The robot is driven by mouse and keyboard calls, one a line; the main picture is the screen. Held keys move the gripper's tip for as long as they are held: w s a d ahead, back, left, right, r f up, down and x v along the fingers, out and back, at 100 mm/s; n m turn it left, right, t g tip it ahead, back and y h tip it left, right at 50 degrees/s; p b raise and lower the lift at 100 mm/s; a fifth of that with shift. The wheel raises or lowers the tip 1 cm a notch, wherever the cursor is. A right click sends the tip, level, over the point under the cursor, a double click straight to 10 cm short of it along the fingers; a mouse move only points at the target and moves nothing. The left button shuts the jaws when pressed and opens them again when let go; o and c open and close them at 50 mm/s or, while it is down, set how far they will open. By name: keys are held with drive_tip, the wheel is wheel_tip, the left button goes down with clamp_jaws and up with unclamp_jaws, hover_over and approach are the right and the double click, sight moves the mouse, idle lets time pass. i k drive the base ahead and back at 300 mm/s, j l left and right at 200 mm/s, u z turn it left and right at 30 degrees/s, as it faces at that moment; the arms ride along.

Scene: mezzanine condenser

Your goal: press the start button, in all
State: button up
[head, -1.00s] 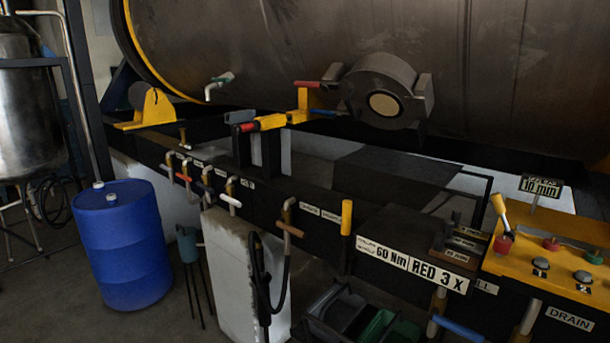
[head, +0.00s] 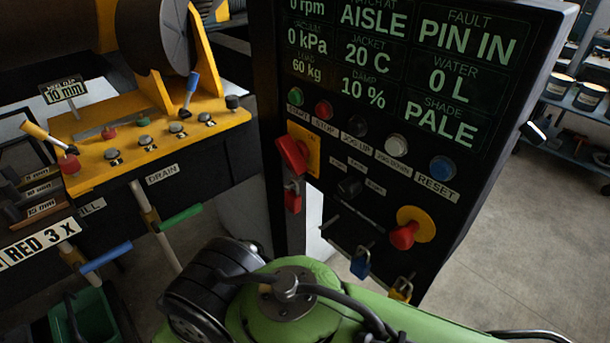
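The start button (head: 298,95) is the green button at the left end of the button row on the black control panel (head: 470,215). A label partly readable as START sits under it. Nothing covers the button. The panel's screen (head: 385,55) reads 0 rpm, AISLE, 0 kPa, 20 C, 0 L, 60 kg, 10 %, PALE, and PIN IN under FAULT. My green arm lies across the bottom of the head view, below the panel. My gripper is not in view.
Beside the start button are a red button (head: 323,110), a black one (head: 357,126), a white one (head: 396,144) and the blue RESET button (head: 442,167). Below are a red rotary handle (head: 291,154), a red mushroom button (head: 405,235) and padlocks. Open floor lies right.

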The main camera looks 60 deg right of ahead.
sight(294, 97)
drive_tip(key=z, duration=1.55)
